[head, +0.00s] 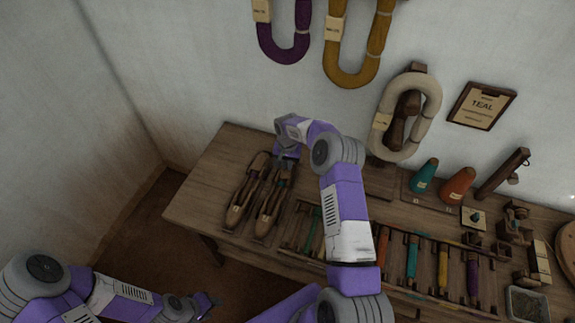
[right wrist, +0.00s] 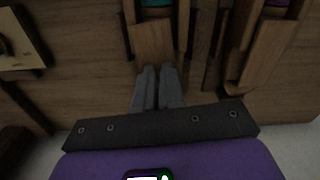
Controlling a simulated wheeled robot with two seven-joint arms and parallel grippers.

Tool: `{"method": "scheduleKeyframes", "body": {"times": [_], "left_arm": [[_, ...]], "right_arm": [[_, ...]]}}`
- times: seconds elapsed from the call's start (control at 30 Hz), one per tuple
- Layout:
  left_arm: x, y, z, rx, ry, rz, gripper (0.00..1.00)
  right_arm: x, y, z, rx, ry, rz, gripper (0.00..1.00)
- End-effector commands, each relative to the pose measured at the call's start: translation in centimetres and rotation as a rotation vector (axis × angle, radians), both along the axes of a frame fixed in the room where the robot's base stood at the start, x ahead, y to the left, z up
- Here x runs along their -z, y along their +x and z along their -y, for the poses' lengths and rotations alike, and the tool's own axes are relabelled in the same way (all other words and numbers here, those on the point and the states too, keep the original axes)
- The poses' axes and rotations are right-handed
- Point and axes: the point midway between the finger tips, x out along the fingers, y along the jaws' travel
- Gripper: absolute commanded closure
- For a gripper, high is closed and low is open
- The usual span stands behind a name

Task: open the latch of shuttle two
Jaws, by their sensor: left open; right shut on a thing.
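Two long wooden shuttles lie side by side on the left part of the table. The right one, with a teal bobbin, is the teal shuttle (head: 267,212); its wooden end shows in the right wrist view (right wrist: 154,42). The left one (head: 239,207) holds purple thread, seen in the right wrist view (right wrist: 262,45). No number is readable on either. My right gripper (head: 285,158) is at the far end of the teal shuttle. Its fingers (right wrist: 157,72) are almost together at the latch end; the small part between them is mostly hidden. My left gripper (head: 213,302) is open and empty, off the table's front.
A rack of coloured bobbins (head: 411,257) lies right of the shuttles. Teal (head: 424,175) and orange (head: 457,186) cones stand behind it. The table's left end is clear.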

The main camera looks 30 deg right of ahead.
Motion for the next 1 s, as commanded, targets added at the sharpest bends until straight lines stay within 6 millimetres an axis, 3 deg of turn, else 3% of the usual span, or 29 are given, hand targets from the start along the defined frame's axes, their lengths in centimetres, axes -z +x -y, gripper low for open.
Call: {"method": "scheduleKeyframes", "body": {"times": [1.0], "left_arm": [[1.4,0.0,0.0,0.000,0.000,0.000,0.57]], "right_arm": [[0.0,0.0,0.0,-0.943,0.000,0.001,1.00]]}}
